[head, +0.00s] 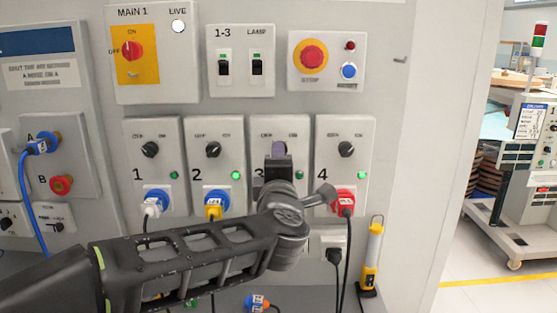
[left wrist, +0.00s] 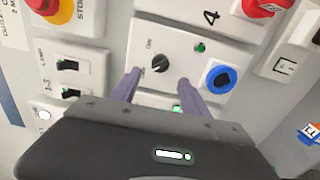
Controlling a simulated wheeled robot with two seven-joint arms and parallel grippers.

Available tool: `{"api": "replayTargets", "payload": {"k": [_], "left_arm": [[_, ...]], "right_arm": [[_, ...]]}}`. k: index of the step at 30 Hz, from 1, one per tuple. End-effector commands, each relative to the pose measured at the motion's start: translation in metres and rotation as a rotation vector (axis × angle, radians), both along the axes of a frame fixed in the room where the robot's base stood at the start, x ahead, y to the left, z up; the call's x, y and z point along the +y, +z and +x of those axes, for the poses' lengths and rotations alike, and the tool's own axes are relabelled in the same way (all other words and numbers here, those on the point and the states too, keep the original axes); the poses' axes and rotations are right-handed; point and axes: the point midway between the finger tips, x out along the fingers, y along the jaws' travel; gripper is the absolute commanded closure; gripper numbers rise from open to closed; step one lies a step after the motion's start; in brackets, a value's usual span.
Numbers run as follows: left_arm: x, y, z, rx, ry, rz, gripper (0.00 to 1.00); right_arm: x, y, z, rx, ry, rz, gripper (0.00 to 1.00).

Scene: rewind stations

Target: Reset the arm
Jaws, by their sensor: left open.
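My left arm crosses the head view from the lower left. Its gripper (head: 279,150) is in front of station 3 (head: 298,130), hiding much of it. In the left wrist view the two purple fingers (left wrist: 160,76) are apart and empty, with the black knob of station 3 (left wrist: 160,62) showing between their tips. Contact with the knob or panel cannot be told. Station 3's blue socket (left wrist: 218,78) shows no plug in it. My right gripper is not in view.
Stations 1 (head: 152,200), 2 (head: 214,198) and 4 (head: 343,200) have plugs in. Station 2's green lamp (head: 235,175) is lit. A loose blue-and-orange plug (head: 257,302) is below the panels. A red stop button (head: 313,56) sits above. A yellow lamp (head: 372,256) stands right.

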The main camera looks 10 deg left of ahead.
Motion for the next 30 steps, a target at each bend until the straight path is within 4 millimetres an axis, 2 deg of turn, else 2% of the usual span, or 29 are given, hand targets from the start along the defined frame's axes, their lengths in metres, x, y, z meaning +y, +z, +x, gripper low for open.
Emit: {"api": "replayTargets", "payload": {"k": [4,14,17,19,20,23,26,27,29,30], "left_arm": [[-0.002,-0.001,-0.008,0.001,0.001,0.001,0.46],[-0.003,-0.001,-0.007,0.006,-0.006,0.015,0.46],[-0.018,0.000,-0.005,0.006,-0.067,0.098,0.46],[-0.039,-0.010,-0.003,0.017,-0.139,0.207,0.46],[-0.048,-0.020,-0.002,0.029,-0.171,0.255,0.46],[-0.078,-0.070,0.004,0.094,-0.284,0.423,0.46],[-0.101,-0.141,0.006,0.190,-0.406,0.588,0.46],[-0.108,-0.173,0.004,0.234,-0.457,0.648,0.46],[-0.116,-0.223,-0.002,0.303,-0.538,0.732,0.46],[-0.119,-0.256,-0.009,0.349,-0.591,0.781,0.46]], "right_arm": [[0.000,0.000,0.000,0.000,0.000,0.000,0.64],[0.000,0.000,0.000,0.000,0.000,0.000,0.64],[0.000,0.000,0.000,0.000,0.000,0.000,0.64],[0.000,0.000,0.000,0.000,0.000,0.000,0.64],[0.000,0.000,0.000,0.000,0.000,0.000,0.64],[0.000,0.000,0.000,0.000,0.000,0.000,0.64],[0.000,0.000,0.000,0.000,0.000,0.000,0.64],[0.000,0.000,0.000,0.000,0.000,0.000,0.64],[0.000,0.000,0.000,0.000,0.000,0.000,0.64],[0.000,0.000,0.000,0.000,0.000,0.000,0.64]]}}
